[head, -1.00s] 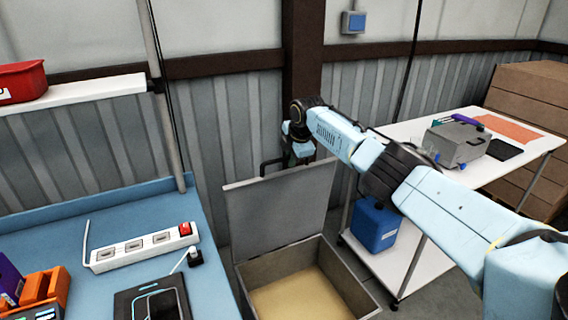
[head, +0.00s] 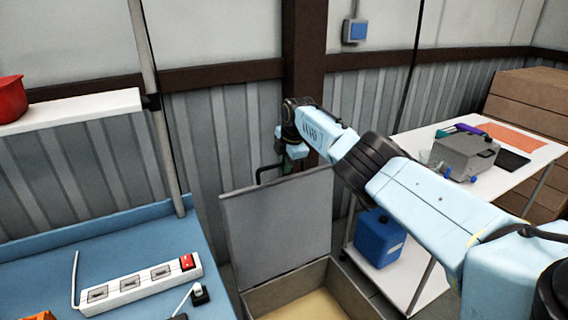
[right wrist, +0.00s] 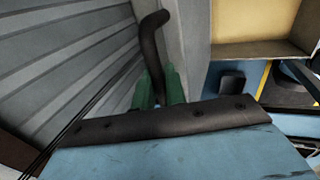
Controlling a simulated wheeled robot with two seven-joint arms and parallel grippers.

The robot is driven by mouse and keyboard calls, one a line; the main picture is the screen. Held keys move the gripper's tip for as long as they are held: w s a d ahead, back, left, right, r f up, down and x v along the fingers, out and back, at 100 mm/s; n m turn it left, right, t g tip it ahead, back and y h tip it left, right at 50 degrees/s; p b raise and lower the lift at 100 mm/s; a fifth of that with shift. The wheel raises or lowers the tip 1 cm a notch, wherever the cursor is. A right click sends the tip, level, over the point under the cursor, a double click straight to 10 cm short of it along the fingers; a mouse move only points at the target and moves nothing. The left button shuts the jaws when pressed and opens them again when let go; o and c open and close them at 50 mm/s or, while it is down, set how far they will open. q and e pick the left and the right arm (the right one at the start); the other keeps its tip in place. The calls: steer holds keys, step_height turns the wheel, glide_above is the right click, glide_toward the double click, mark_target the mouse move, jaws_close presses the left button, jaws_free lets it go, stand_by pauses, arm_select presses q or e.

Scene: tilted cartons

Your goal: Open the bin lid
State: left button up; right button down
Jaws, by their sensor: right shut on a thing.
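The bin (head: 352,296) is an open-topped box with a tan inside, low in the middle of the head view. Its grey lid (head: 277,228) stands raised, close to upright, at the back of the bin. A dark bent handle (head: 266,171) sticks out by the lid's top edge. My right gripper (head: 290,164) is at that handle, behind the lid's top edge. In the right wrist view its green fingers (right wrist: 160,86) are shut on the dark handle (right wrist: 151,42). The fingertips are partly hidden in the head view. My left gripper is not in view.
A blue bench (head: 140,245) with a white power strip (head: 138,285) stands left of the bin. A white table (head: 420,150) with a grey case (head: 465,155) stands right, a blue container (head: 380,238) on its lower shelf. A brown post (head: 304,60) rises behind the lid.

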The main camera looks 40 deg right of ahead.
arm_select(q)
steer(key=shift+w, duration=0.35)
arm_select(e)
steer(key=shift+w+d+f, duration=0.1)
steer(key=shift+w+f, duration=0.05)
steer(key=shift+w, duration=0.15)
steer(key=c, duration=1.5)
jaws_free()
steer(key=shift+c, duration=0.2)
steer(key=shift+s+r+p, duration=0.1)
steer(key=shift+r+p, duration=0.2)
steer(key=shift+r, duration=0.45)
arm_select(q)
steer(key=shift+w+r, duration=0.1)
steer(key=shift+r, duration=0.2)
arm_select(e)
steer(key=v, duration=1.2)
